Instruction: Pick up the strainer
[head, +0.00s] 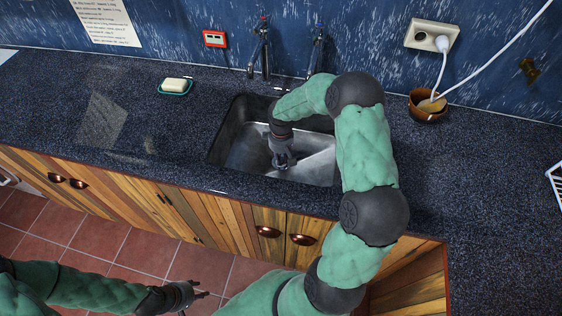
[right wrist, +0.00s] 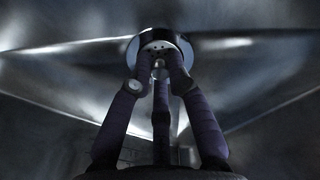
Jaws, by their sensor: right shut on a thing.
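The strainer (right wrist: 159,45) is a small round metal piece with holes, seen in the right wrist view at the drain in the sink floor. My right gripper (right wrist: 160,62) is down inside the sink, its fingers closed around the strainer's middle. The fingers hide part of it, and I cannot tell whether it is lifted off the drain. In the head view my right gripper (head: 284,161) reaches into the sink (head: 237,140), and the strainer is hidden there. My left gripper (head: 198,299) is low at the bottom, in front of the cabinets, with fingers apart and empty.
Two taps (head: 262,50) stand behind the sink. A green soap dish (head: 175,91) lies left of it on the dark counter (head: 60,100). A brown pot (head: 425,112) stands to the right, near a socket with a white cable. A white rack (head: 556,180) shows at the right edge.

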